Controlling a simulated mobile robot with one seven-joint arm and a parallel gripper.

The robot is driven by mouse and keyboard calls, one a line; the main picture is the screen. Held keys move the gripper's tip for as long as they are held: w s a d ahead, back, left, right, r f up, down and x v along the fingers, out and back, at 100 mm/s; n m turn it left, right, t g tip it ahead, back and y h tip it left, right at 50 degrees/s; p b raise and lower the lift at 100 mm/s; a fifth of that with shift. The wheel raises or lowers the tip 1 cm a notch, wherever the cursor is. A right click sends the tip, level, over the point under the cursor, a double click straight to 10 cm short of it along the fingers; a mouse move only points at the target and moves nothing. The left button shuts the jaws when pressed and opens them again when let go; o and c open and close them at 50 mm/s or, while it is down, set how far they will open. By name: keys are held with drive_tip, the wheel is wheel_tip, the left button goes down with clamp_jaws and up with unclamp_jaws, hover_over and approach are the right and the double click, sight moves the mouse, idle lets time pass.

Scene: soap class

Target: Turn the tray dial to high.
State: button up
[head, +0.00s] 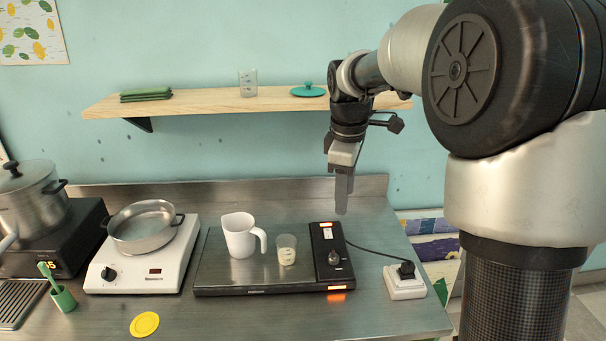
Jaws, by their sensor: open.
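The warming tray (218,277) lies flat on the steel counter, with a black control panel at its right end. The tray dial (334,258) is a small dark knob on that panel; its setting is too small to read. An orange light glows at the panel's front edge. A white jug (239,236) and a small clear cup with pale contents (286,250) stand on the tray. My gripper (343,210) points down above the back of the panel, apart from the dial. It is open and empty, seen edge-on.
A white socket block (404,286) with a plug and black cable sits right of the tray. A white scale-like hotplate (142,270) with a steel pan (145,228) stands left. A wooden shelf (210,104) runs behind my gripper. A yellow disc (144,324) lies in front.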

sight(334, 254)
drive_tip(key=w+f+n+g, duration=0.2)
drive_tip(key=w+f+n, duration=0.3)
drive_tip(key=w+f, duration=0.35)
drive_tip(key=shift+y, duration=0.3)
drive_tip(key=f, duration=0.9)
drive_tip(key=f+p, duration=0.1)
drive_tip(key=f, duration=0.7)
drive_tip(key=shift+s+d+f, duration=0.2)
drive_tip(key=shift+f, duration=0.2)
drive_tip(key=c, duration=1.1)
drive_tip(key=shift+o, duration=0.2)
